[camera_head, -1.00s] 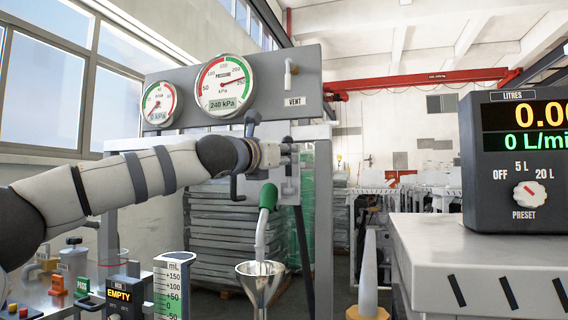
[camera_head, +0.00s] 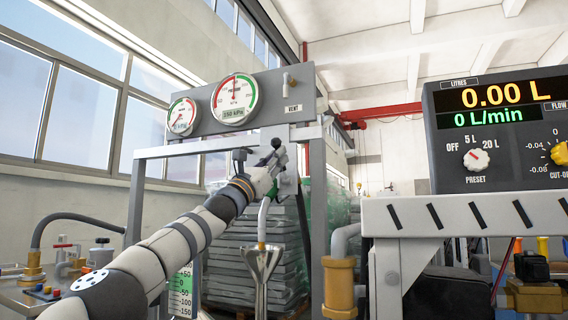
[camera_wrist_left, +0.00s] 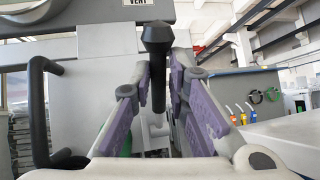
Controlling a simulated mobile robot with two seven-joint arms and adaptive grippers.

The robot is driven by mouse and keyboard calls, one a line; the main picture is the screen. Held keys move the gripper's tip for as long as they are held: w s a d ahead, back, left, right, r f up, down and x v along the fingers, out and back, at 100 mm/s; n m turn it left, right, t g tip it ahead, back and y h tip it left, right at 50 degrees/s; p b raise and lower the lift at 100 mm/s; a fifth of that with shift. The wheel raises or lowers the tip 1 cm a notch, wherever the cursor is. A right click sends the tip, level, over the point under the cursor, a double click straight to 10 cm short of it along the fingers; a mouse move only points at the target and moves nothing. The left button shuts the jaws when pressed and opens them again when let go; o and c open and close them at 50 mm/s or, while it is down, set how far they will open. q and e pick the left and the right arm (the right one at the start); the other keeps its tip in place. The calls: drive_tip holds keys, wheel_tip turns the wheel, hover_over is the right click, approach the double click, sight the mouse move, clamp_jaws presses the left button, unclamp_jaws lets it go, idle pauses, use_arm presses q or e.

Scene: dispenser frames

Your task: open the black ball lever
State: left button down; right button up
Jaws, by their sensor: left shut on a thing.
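The black ball lever (camera_wrist_left: 157,38) stands upright in the left wrist view, its dark ball above a thin shaft. My left gripper (camera_wrist_left: 160,78) has its purple-padded fingers on either side of the shaft, just below the ball, and is shut on it. In the head view the black ball (camera_head: 277,143) shows at the tip of my left gripper (camera_head: 272,164), in front of the grey panel post. The arm hides much of the lever's mount. My right gripper is not in view.
A black bent handle (camera_wrist_left: 38,110) is close left of the gripper. A green-gripped spout (camera_head: 263,220) hangs over a metal funnel (camera_head: 262,262). Two gauges (camera_head: 234,98) (camera_head: 182,115) are on the panel above. A litre display (camera_head: 500,110) stands on a grey bench at right.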

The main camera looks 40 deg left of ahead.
use_arm(q)
drive_tip(key=shift+s+f+t+h, duration=0.15)
drive_tip(key=shift+s+t+h, duration=0.15)
drive_tip(key=shift+t, duration=0.2)
drive_tip(key=shift+m+b, duration=0.3)
drive_tip(key=shift+b, duration=0.05)
drive_tip(key=c, duration=1.6)
unclamp_jaws()
drive_tip(key=shift+s, duration=0.1)
drive_tip(key=shift+f, duration=0.15)
